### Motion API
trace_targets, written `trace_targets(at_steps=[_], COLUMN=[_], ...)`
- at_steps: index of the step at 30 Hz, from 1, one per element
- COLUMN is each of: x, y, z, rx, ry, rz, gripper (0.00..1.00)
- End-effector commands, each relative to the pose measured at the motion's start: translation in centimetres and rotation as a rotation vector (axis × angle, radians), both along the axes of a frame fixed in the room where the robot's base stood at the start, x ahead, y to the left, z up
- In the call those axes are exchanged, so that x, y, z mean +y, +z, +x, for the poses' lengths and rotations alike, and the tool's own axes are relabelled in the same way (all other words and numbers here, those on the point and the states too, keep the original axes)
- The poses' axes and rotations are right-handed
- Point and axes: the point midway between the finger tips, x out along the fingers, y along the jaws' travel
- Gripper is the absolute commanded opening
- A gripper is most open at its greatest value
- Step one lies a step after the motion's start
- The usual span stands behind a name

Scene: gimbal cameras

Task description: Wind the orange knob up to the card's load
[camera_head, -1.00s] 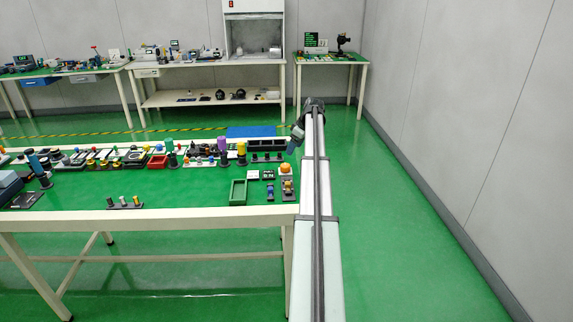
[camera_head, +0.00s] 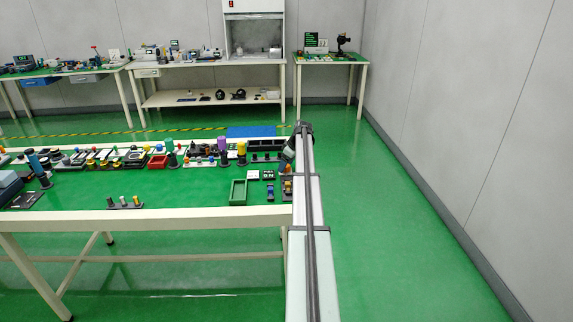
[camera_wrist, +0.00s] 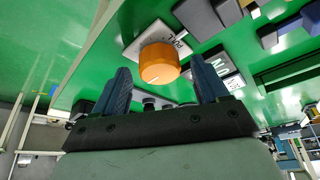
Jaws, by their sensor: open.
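The orange knob (camera_wrist: 159,65) stands on a white plate (camera_wrist: 143,42) with dark lettering at the top centre of the wrist view. A white line marks its face. My gripper (camera_wrist: 161,73) is open, its two blue fingers on either side of the knob in the picture. I cannot tell the depth between fingertips and knob; no contact shows. A dark card with white characters (camera_wrist: 214,68) lies to the right of the knob, partly behind the right finger; its text is unreadable.
A green tray (camera_head: 238,192) and small blocks (camera_head: 270,192) sit left of my arm. Tall knobs (camera_head: 241,153) and dark bins (camera_head: 266,145) stand behind. In the wrist view a dark block (camera_wrist: 199,18) is close beyond the knob's plate. Open floor is right of the table.

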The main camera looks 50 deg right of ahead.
Motion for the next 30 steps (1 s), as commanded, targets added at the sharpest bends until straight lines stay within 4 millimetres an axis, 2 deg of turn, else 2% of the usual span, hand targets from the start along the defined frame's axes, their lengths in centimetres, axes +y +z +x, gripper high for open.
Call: trace_targets(at_steps=[4,21,30], x=[0.01,0.01,0.11], y=[0.02,0.05,0.05], z=[0.0,-0.01,-0.05], rx=[0.0,0.0,0.0], ry=[0.0,0.0,-0.04], rz=[0.0,0.0,0.0], gripper=[0.72,0.17,0.17])
